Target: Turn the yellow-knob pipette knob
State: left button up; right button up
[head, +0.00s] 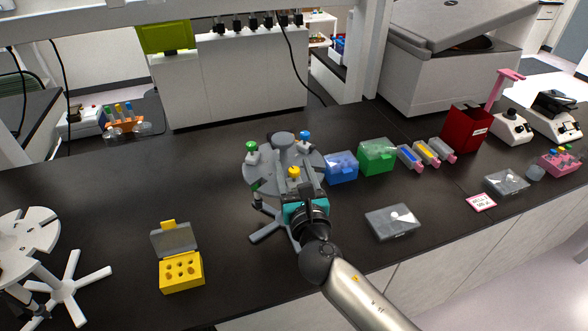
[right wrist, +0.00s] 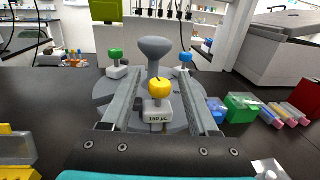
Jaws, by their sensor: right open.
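The yellow-knob pipette has a round yellow knob (right wrist: 159,88) on a pale block marked "150 µL". It hangs on a grey round pipette stand (head: 258,180). In the head view the yellow knob (head: 294,171) is at the stand's front side. My right gripper (head: 305,184) is at the front of the stand. In the right wrist view its two fingers (right wrist: 162,112) are apart, one on each side of the yellow knob, with visible gaps. The pipette's lower body is hidden. My left gripper is not in view.
Green (head: 251,147) and blue (head: 304,136) pipette knobs sit on the same stand. A blue box (head: 341,168) and green box (head: 378,156) stand close on the right. An open yellow tip box (head: 181,275) is front left. The bench between it and the stand is clear.

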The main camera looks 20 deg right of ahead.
jog(key=shift+c, duration=0.3)
grip_shut()
jog(key=shift+n+y, duration=0.4)
jog(key=shift+y, duration=0.6)
jog(key=shift+d+n+y, duration=0.1)
jog(key=shift+n+y, duration=0.9)
jog(key=shift+y, duration=0.1)
jog(key=n+y, duration=0.1)
jog(key=y, duration=0.1)
jog(key=shift+f+n+g+y, duration=0.1)
jog(key=shift+n+g+y, duration=0.2)
jog(key=shift+g, duration=0.1)
jog(key=n+g+y+b, duration=0.4)
jog(key=y+b, duration=0.1)
jog(key=b, duration=0.4)
jog(key=n+g+y+b, duration=0.5)
jog(key=y+b, duration=0.1)
jog(key=b, duration=0.3)
jog(key=shift+n+g, duration=0.3)
jog(key=shift+s+n+g+y+b, duration=0.1)
jog(key=shift+n+g+y+b, duration=0.45)
jog(key=shift+b, duration=0.75)
